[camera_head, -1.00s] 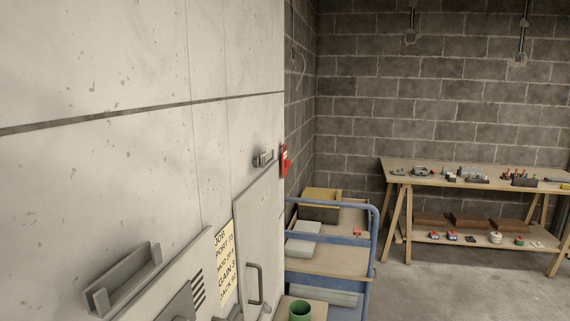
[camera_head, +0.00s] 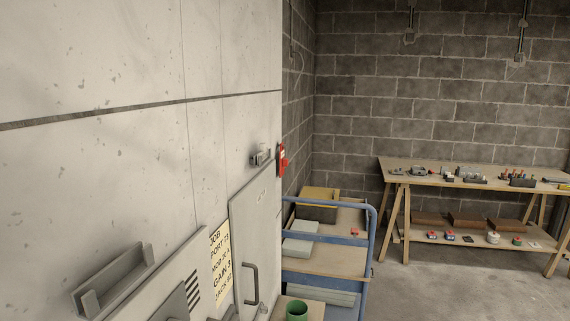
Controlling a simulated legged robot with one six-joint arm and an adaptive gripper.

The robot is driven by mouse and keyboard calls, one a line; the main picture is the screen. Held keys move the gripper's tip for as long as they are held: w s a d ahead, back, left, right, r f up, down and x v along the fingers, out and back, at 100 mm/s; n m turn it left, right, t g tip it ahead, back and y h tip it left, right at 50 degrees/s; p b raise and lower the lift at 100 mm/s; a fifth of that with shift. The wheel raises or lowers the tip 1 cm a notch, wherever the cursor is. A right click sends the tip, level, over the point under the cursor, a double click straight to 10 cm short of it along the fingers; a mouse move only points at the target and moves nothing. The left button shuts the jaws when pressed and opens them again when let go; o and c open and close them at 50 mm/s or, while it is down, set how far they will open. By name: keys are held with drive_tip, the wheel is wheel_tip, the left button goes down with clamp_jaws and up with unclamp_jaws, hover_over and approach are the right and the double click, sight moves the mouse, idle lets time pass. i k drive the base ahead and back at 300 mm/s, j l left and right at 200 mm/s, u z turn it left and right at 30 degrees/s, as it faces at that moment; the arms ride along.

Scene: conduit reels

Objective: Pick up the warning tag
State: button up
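A small red piece with a pale patch (camera_head: 281,160) hangs at the far edge of the pale wall, beside a small grey bracket. It may be the warning tag, but it is too small to read. A yellow sign with black lettering (camera_head: 221,262) is on the wall low down, beside a grey cabinet door (camera_head: 257,235) with a dark handle. My gripper is not in view.
A blue-framed trolley (camera_head: 372,235) carries boxes and a small red item. A green cup (camera_head: 296,311) stands on a wooden surface at the bottom. A wooden workbench (camera_head: 405,168) with tools and parts stands at the back right. Concrete floor (camera_head: 425,285) before it is clear.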

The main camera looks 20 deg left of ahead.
sight(284, 162)
drive_tip(key=i+l, duration=0.35)
drive_tip(key=l, duration=0.15)
drive_tip(key=i+l+z, duration=0.15)
drive_tip(key=i+l, duration=0.25)
drive_tip(key=i+u, duration=0.35)
drive_tip(key=i+l+u, duration=0.3)
drive_tip(key=i, duration=0.15)
drive_tip(key=i+l+u, duration=0.15)
drive_tip(key=i+u, duration=0.2)
drive_tip(key=i, duration=0.05)
